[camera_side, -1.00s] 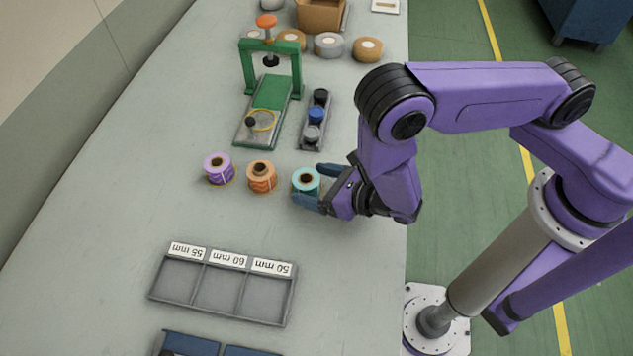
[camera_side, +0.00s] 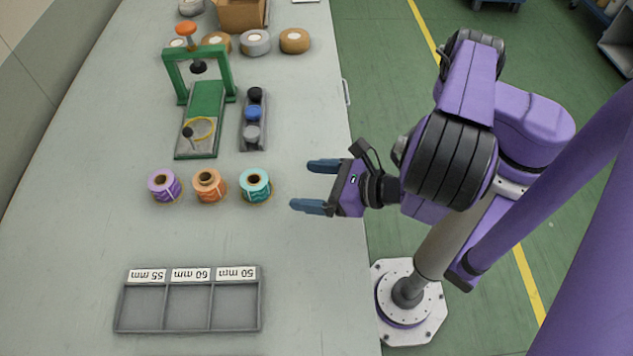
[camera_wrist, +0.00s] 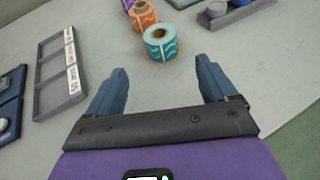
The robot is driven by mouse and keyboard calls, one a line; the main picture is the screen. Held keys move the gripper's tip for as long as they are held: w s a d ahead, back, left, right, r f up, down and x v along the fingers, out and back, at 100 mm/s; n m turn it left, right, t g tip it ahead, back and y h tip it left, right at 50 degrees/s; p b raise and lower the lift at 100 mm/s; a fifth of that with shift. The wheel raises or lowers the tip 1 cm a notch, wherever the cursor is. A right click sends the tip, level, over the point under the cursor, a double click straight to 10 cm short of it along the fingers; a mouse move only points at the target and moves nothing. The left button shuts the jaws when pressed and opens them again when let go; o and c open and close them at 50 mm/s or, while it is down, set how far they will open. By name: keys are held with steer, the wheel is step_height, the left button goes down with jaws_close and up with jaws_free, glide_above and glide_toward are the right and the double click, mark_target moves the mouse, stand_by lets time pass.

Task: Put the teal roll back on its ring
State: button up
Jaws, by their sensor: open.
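The teal roll (camera_side: 255,185) stands upright on the table, at the right end of a row of three rolls. A thin yellowish ring edge shows around its foot. In the wrist view the teal roll (camera_wrist: 161,43) stands ahead of the fingers, with the ring edge at its base. My gripper (camera_side: 318,186) is open and empty, to the right of the teal roll and apart from it. In the wrist view my gripper's fingers (camera_wrist: 162,88) are spread wide with bare table between them.
An orange roll (camera_side: 209,186) and a purple roll (camera_side: 164,186) stand to the left. A green press (camera_side: 207,98) and a tray with several knobs (camera_side: 253,138) are behind. A grey three-compartment tray (camera_side: 188,330) lies in front. The table between is clear.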

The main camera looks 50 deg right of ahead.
steer(key=shift+s+d+r, duration=0.15)
steer(key=shift+s, duration=0.15)
steer(key=w+d+r+m+g+h, duration=0.1)
steer(key=d+r+m+g+h, duration=0.1)
steer(key=d+r+m+h, duration=0.55)
steer(key=w+d+r+m+g+h, duration=0.1)
steer(key=d+r+m+h, duration=0.3)
steer(key=d+m, duration=0.5)
steer(key=s+d+r+m+g+y, duration=0.1)
steer(key=s+r+m+g+y, duration=0.5)
steer(key=s+m+g, duration=0.3)
steer(key=shift+s+r+m+y, duration=0.3)
steer(key=shift+s+m+y, duration=0.15)
steer(key=shift+s+m, duration=0.7)
steer(key=shift+d, duration=0.15)
